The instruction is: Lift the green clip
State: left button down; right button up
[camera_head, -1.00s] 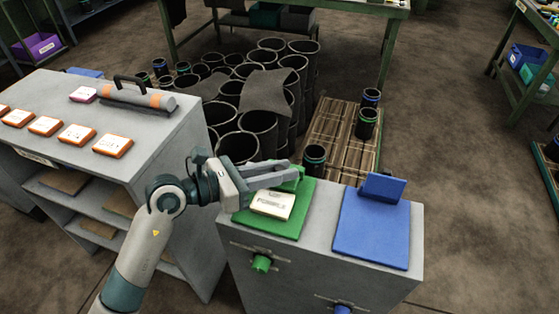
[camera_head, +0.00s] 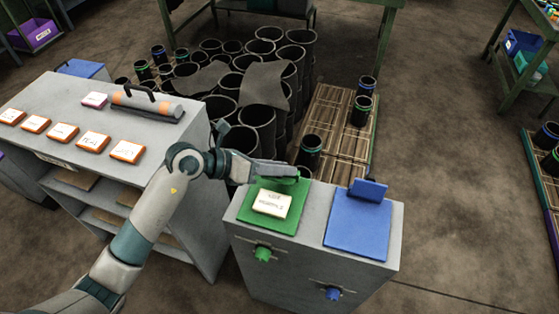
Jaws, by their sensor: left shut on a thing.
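The green clipboard (camera_head: 292,216) lies on top of the grey cabinet, with a cream label card (camera_head: 271,203) on it. The green clip (camera_head: 285,181) is at the back edge of this board and is mostly hidden by my left gripper. My left gripper (camera_head: 288,172) reaches in from the left and is shut on the green clip. How far the clip is raised is hard to tell. The blue clipboard (camera_head: 355,237) lies to the right, with its blue clip (camera_head: 369,189) standing up at the back. My right gripper is not in view.
A grey shelf unit (camera_head: 150,190) with several orange-framed labels stands at the left. Several black sleeves (camera_head: 240,139) crowd the floor behind the cabinet, beside a wooden pallet (camera_head: 345,125). Green and blue knobs (camera_head: 263,254) are on the cabinet front.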

pick_arm(q)
jog(key=w+r+n+g+y+p, duration=0.1)
jog(key=p, duration=0.1)
jog(key=shift+w+d+g+p, duration=0.1)
jog(key=shift+d+g+p, duration=0.05)
jog(key=shift+g+p, duration=0.25)
jog(key=shift+w+d+f+n+g+y+p, duration=0.15)
jog(key=shift+w+n+g+y+p, duration=0.15)
jog(key=shift+n+g, duration=0.15)
jog(key=shift+w+d+f+n+g+y+p, duration=0.15)
jog(key=shift+w+n+g+y, duration=0.1)
jog(key=shift+n+g, duration=0.15)
jog(key=shift+w+f+n+g+y+b, duration=0.35)
jog(key=shift+w+n+g, duration=0.1)
jog(key=shift+g, duration=0.6)
jog(key=shift+w+d+f+n+g+y+b, duration=0.2)
jog(key=shift+w+f+n+g+y+b, duration=0.15)
jog(key=shift+n+g+b, duration=0.45)
jog(key=shift+g+b, duration=0.4)
jog(key=shift+g, duration=0.1)
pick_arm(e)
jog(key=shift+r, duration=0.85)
pick_arm(q)
jog(key=c, duration=1.5)
grip_release()
jog(key=shift+c, duration=0.2)
jog(key=shift+w+a+r, duration=0.1)
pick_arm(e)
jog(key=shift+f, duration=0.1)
